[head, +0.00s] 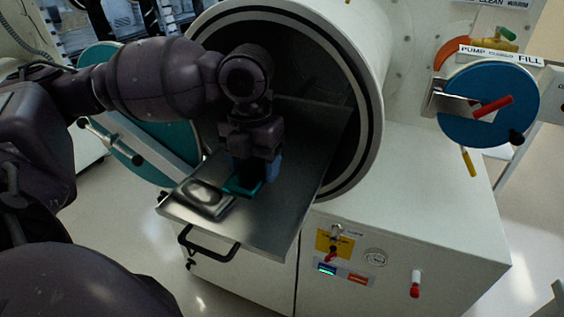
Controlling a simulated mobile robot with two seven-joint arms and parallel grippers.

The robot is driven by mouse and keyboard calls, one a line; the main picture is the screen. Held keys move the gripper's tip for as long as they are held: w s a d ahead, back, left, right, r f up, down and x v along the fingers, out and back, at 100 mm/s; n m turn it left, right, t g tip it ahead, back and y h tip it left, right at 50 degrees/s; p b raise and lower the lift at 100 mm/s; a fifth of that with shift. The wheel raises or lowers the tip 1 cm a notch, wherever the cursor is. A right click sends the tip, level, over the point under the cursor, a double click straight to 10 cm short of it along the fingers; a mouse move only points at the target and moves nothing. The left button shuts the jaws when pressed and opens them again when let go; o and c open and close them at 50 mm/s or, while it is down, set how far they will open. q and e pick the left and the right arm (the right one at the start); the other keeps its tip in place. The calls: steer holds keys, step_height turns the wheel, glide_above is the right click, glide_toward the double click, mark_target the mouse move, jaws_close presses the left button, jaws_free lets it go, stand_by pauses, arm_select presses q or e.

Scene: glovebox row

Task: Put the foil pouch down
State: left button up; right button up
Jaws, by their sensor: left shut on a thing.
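The foil pouch (206,199) is silvery and shiny, at the front left of the metal sliding tray (282,222). My left gripper (245,184) reaches down over the tray, just right of the pouch, and is shut on the pouch's right end. Teal and blue parts show at its fingertips. The gripper hides the gripped edge. The pouch is at or very near the tray surface; I cannot tell whether it touches. My right gripper is not in view.
The tray sticks out of the round chamber opening (374,120), with a black handle (208,246) in front. The open teal door (176,140) stands at left. Bare tray lies right of the gripper. A white cabinet with valves and a blue round panel (505,84) is at right.

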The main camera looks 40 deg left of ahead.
arm_select(q)
steer(key=b, duration=0.2)
glide_toward(281, 169)
steer(key=shift+s+f, duration=0.1)
steer(key=shift+s, duration=0.3)
steer(key=shift+w+f, duration=0.2)
steer(key=shift+f, duration=0.9)
step_height(281, 169, down, 4)
steer(key=shift+f+b, duration=0.2)
steer(key=shift+b, duration=0.3)
steer(key=shift+w+f, duration=0.15)
steer(key=shift+f, duration=0.1)
steer(key=shift+r, duration=0.1)
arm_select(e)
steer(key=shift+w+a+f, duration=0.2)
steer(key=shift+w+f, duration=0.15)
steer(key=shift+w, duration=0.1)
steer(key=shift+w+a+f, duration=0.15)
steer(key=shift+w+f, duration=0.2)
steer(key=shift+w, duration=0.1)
